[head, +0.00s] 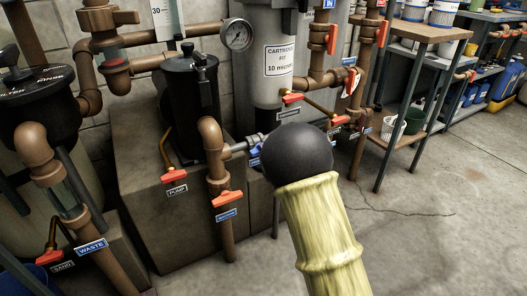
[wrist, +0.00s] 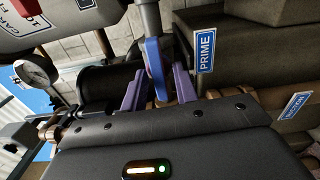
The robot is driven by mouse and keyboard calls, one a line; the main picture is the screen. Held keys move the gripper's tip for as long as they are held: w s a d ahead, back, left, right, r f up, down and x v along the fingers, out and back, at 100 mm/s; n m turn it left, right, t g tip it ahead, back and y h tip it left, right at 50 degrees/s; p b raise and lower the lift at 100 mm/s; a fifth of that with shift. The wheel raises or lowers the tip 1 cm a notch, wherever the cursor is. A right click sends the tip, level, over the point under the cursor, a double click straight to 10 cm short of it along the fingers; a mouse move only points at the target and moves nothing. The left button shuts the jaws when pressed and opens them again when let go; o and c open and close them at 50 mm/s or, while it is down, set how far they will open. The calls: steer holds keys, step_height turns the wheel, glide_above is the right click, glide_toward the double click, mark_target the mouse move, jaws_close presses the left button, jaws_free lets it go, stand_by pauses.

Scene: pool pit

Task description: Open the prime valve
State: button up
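The prime valve's blue handle (wrist: 154,62) hangs from a grey pipe in the wrist view, beside a blue PRIME tag (wrist: 205,50). My gripper (wrist: 159,72) has its two purple fingers spread, one on each side of the handle. Gaps show between the fingers and the handle, so it does not look clamped. The handle's lower end is partly hidden by the gripper body. In the head view, a bit of blue at the prime valve (head: 256,157) shows just left of my arm, which hides my gripper.
Brown pipes with orange handles crowd the area: the PUMP valve (head: 174,175), another valve (head: 227,199) on the vertical pipe, and valves under the cartridge filter (head: 273,60). A black pump strainer (head: 188,95) stands left. Open floor (head: 430,190) lies right.

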steer(key=shift+o, duration=0.7)
steer(key=shift+r, duration=0.1)
steer(key=shift+d, duration=0.1)
steer(key=b+v, duration=0.1)
steer(key=v, duration=0.6)
steer(key=shift+b, duration=0.4)
stand_by(0.7)
